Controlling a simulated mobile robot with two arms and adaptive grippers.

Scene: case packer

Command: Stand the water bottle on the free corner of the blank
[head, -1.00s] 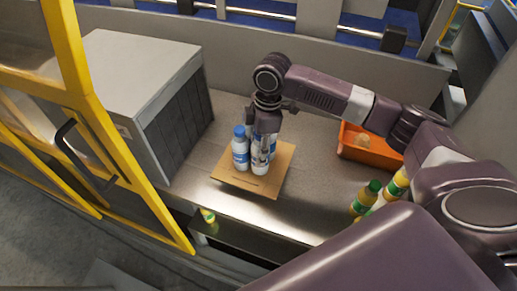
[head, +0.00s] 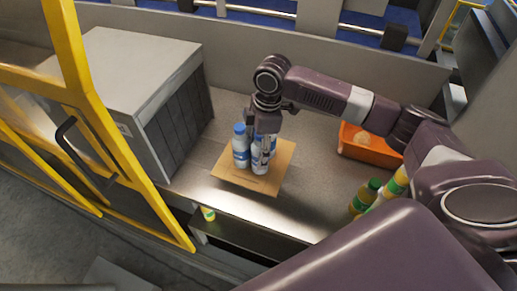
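The blank (head: 235,180) is a flat brown cardboard sheet on the grey worktop. Water bottles with blue caps and blue-white labels stand close together on it. One bottle (head: 240,149) stands upright at the left. Another bottle (head: 258,163) stands at the front, its top hidden by my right gripper (head: 265,150). Part of a further bottle shows behind the gripper. My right gripper points down at the front bottle, its fingers alongside it. Whether they are closed on it is unclear. My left gripper is out of view.
An orange bin (head: 370,152) with something pale inside stands at the right. Yellow-green bottles (head: 364,197) stand at the worktop's front right. A large grey box (head: 130,75) and a yellow-framed door (head: 85,110) are at the left.

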